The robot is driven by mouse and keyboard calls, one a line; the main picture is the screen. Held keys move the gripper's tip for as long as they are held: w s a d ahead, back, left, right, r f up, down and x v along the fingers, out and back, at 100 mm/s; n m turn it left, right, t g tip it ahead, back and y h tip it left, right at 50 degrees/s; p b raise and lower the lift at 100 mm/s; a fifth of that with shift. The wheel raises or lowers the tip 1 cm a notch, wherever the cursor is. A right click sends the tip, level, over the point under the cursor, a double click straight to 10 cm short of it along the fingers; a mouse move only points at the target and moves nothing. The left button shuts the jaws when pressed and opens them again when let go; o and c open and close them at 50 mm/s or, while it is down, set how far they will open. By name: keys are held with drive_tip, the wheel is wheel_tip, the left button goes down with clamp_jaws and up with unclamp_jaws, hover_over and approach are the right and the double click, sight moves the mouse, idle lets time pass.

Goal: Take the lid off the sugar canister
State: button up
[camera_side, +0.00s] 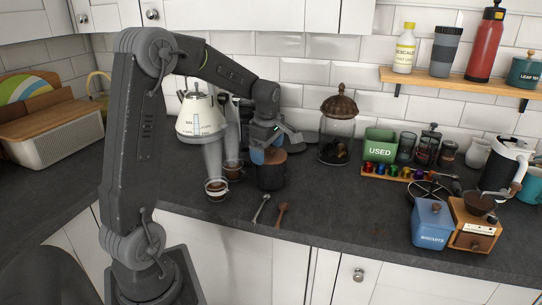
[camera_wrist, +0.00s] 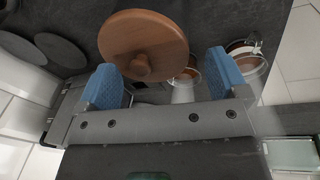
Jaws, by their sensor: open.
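The sugar canister (camera_side: 271,178) is a dark pot standing on the worktop near its front edge; I cannot read a label on it. Its round wooden lid (camera_side: 274,157) sits on top and is partly hidden by my gripper (camera_side: 262,150) in the side view. In the wrist view the lid (camera_wrist: 143,38) shows as a brown disc with a round knob facing the camera. My gripper (camera_wrist: 163,68) is open there, its two blue fingers apart, with the lid's knob just beyond the gap. Nothing is held between the fingers.
Glass coffee cups (camera_side: 216,189) stand left of the canister, and a white kettle (camera_side: 200,115) is behind them. A spoon (camera_side: 261,208) and a wooden scoop (camera_side: 281,213) lie in front. A glass jar (camera_side: 337,135) stands behind right.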

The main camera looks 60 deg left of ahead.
drive_tip(key=shift+a+f, duration=0.1)
drive_tip(key=shift+f, duration=0.4)
drive_tip(key=c, duration=1)
